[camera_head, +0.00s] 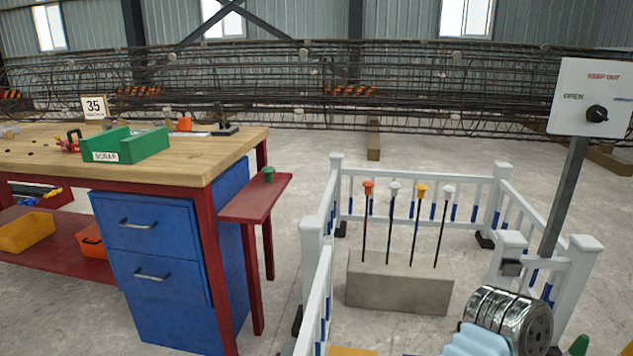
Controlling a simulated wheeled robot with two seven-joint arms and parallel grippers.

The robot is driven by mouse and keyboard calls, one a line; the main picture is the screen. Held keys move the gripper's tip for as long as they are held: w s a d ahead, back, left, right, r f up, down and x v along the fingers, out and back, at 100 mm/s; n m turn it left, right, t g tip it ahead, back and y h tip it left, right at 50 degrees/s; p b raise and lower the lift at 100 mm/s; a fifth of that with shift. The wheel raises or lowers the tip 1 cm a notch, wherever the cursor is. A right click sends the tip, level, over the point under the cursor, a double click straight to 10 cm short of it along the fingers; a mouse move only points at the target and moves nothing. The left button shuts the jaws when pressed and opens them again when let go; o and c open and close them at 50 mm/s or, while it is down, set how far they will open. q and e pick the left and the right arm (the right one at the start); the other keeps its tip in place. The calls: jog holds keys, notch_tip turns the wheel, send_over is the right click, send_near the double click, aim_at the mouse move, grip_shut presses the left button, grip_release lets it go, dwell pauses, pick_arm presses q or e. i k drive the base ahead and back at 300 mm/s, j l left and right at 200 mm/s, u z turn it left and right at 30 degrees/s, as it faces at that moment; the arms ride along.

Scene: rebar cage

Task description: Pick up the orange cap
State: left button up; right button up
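An orange-red cap (368,187) sits on top of the leftmost upright dark rod in a concrete block (398,284). A yellow-orange cap (421,191) tops the third rod. White caps top the second rod (394,187) and the fourth rod (448,192). The block stands on the floor inside a low white fence.
The white fence (311,232) surrounds the block. A sign post with a control box (591,97) stands at right. A workbench (215,158) with a red side shelf (257,203) stands left.

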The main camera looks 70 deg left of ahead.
aim_at(368, 185)
jog(key=i+j+u, duration=0.15)
jog(key=u, duration=0.25)
jog(key=i+u, duration=0.95)
jog(key=u, duration=0.15)
